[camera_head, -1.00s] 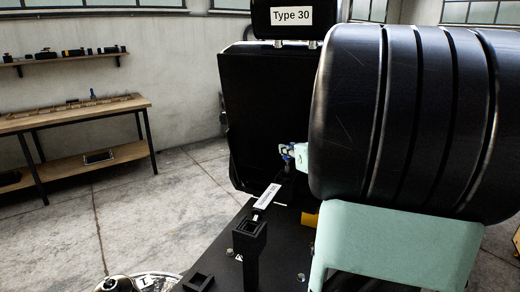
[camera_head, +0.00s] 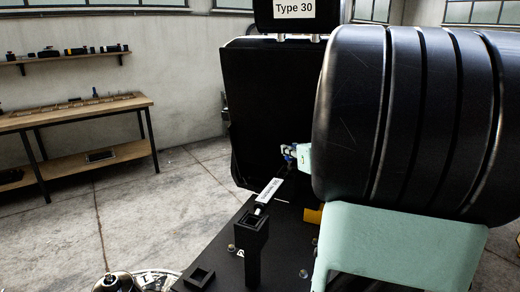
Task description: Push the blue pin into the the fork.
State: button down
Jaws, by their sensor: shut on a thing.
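My gripper (camera_head: 289,152) shows as a small pale-green and metallic piece left of the large black ribbed cylinder, in front of the black backrest. It is shut, with a small blue part at its tip that looks like the blue pin (camera_head: 289,156). Its fingers and the pin's exact pose are too small to make out, and the cylinder hides what lies to the right. Below and left of it a black bar with a white tag (camera_head: 269,190) runs to an open square black socket (camera_head: 253,225). I cannot tell which part is the fork, or whether the pin touches it.
A black backrest (camera_head: 270,100) stands behind, under a headrest with a "Type 30" label (camera_head: 294,10). A black plate (camera_head: 215,268) has a second square socket (camera_head: 199,277) and a yellow part (camera_head: 312,215). A wooden bench (camera_head: 80,108) stands left. Open floor lies between.

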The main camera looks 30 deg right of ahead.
aim_at(291, 162)
jog(key=shift+f+b, duration=2.15)
jog(key=c, duration=1.7)
grip_release()
jog(key=shift+r, duration=0.1)
notch_tip(291, 162, up, 10)
